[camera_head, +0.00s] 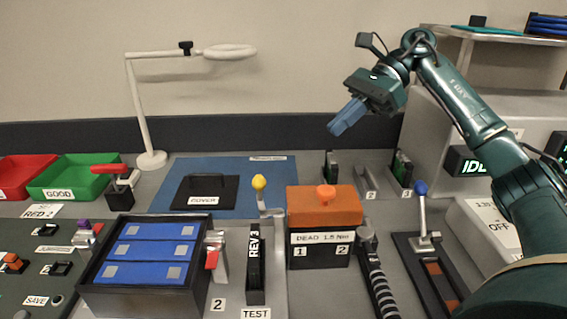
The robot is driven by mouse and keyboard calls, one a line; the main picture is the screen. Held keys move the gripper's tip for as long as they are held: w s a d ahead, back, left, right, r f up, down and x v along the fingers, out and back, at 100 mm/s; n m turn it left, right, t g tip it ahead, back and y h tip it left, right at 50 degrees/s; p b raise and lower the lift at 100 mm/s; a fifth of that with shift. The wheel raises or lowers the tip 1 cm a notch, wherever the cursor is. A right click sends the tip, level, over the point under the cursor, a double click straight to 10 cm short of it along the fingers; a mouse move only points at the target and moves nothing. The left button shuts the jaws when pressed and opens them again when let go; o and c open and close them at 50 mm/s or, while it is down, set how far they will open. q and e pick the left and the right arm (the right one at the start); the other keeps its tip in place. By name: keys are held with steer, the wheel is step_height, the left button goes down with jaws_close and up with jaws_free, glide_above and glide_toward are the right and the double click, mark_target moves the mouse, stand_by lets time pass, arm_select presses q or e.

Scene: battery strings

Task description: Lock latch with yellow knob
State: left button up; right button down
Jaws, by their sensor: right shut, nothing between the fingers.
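The yellow knob (259,183) sits on top of an upright metal lever on the bench. The lever rises at the back end of the black REV 3 block (256,265), left of the orange-topped box. My right gripper (340,131) is shut and empty. It hangs in the air up and to the right of the yellow knob, well apart from it, over the back of the bench. My left gripper is not in view.
The orange-lidded DEAD box (323,206) stands right of the yellow knob. A blue-knobbed lever (421,189) stands further right. A black case with blue cells (110,270) is on the left. A white lamp (150,159), red bin (22,175) and green bin (76,185) stand behind.

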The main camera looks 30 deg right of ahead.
steer(key=s+a+r+x, duration=0.1)
steer(key=x, duration=1.2)
steer(key=shift+w+a+p, duration=0.3)
steer(key=shift+w+p, duration=0.1)
steer(key=shift+w, duration=0.05)
